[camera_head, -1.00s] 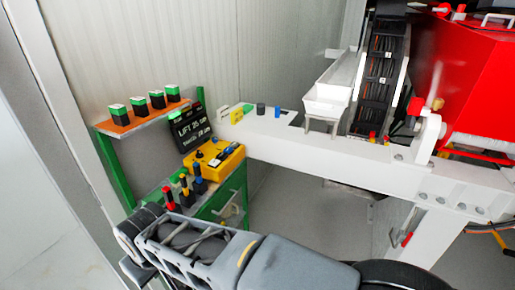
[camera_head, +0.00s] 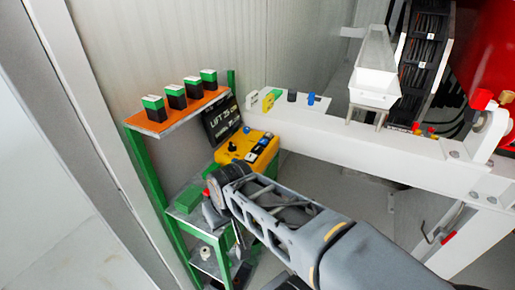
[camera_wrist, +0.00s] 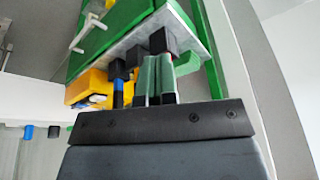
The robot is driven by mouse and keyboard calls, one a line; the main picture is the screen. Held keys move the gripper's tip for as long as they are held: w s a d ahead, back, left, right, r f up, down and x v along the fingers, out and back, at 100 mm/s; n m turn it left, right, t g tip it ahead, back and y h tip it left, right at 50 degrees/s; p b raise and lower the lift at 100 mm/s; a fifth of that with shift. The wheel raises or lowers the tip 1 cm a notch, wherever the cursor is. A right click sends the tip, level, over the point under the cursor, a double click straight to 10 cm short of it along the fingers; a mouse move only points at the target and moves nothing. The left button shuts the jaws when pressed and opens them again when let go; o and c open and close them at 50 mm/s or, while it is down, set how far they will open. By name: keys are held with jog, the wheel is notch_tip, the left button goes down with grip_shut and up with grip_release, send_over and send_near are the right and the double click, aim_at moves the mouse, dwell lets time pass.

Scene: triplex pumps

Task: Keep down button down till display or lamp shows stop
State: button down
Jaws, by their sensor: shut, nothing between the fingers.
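A yellow control box (camera_head: 245,147) with a black knob and several small buttons sits at the left end of the white beam. I cannot tell which is the down button. The tilted black display (camera_head: 222,118) behind it reads "LIFT 25" with the rest too small to read; no stop word is legible. In the wrist view the yellow box (camera_wrist: 88,85) shows at left, beyond and to one side of my gripper (camera_wrist: 157,62).
An orange-topped shelf (camera_head: 178,113) with several green-and-black blocks stands at left. A green rack (camera_head: 186,212) with shelves is below. The white beam (camera_head: 370,150) runs right, with a white chute (camera_head: 374,86) on it.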

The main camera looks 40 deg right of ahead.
jog(key=w+d+r+m+y+p, duration=0.2)
jog(key=w+d+r+m+p, duration=0.15)
jog(key=w+r+m, duration=0.35)
jog(key=m+t+p, duration=0.5)
jog(key=m+p, duration=0.3)
jog(key=m, duration=1)
send_over(256, 149)
jog(key=shift+d+h, duration=0.2)
jog(key=shift+h, duration=0.2)
jog(key=shift+f, duration=0.15)
notch_tip(256, 149, down, 9)
jog(key=b, duration=0.7)
jog(key=shift+r, duration=0.2)
jog(key=shift+f+b, duration=0.15)
jog(key=shift+b, duration=0.25)
jog(key=shift+f, duration=0.25)
